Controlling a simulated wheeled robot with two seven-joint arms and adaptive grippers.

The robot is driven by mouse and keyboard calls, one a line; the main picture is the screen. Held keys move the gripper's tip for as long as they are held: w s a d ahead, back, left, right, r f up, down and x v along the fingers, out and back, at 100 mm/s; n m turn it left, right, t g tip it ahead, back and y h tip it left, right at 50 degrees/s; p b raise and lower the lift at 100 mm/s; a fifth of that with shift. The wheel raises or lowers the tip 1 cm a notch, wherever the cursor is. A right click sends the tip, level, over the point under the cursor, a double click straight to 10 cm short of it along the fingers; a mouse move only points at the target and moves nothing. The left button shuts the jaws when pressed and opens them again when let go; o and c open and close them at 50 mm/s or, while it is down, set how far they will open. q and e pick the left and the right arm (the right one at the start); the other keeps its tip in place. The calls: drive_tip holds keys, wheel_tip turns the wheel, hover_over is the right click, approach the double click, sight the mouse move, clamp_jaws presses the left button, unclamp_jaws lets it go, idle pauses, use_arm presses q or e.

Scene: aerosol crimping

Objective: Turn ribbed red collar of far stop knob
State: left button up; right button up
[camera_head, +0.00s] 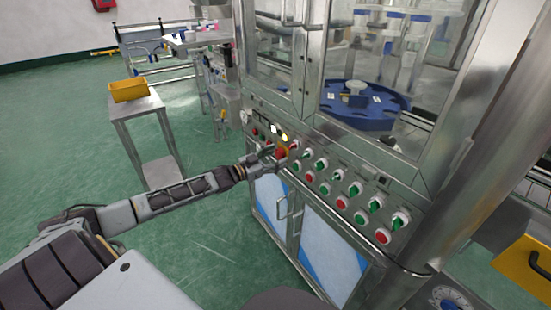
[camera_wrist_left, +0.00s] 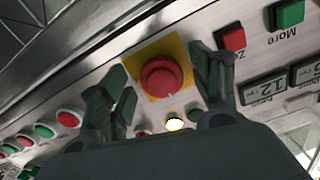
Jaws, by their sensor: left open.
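The red stop knob (camera_wrist_left: 161,77) is round and sits on a yellow square plate (camera_wrist_left: 142,53) on the steel control panel. In the head view the knob (camera_head: 281,153) is at the far left part of the panel, partly hidden by my gripper. My left gripper (camera_wrist_left: 158,68) is open, with one finger on each side of the knob in the wrist view; I cannot tell whether either finger touches it. In the head view the left gripper (camera_head: 268,155) reaches the panel from the left. The ribs of the collar are too small to make out. My right gripper is not in view.
Close by are a lit lamp (camera_wrist_left: 175,124), a square red button (camera_wrist_left: 231,38) and a square green button (camera_wrist_left: 289,13). Several green and red controls line the panel to the right. A yellow bin (camera_head: 128,91) stands on a side table; the green floor in front is clear.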

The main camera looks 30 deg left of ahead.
use_arm(q)
drive_tip(key=shift+w, duration=0.15)
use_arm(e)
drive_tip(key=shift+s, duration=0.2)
use_arm(q)
drive_tip(key=c, duration=1)
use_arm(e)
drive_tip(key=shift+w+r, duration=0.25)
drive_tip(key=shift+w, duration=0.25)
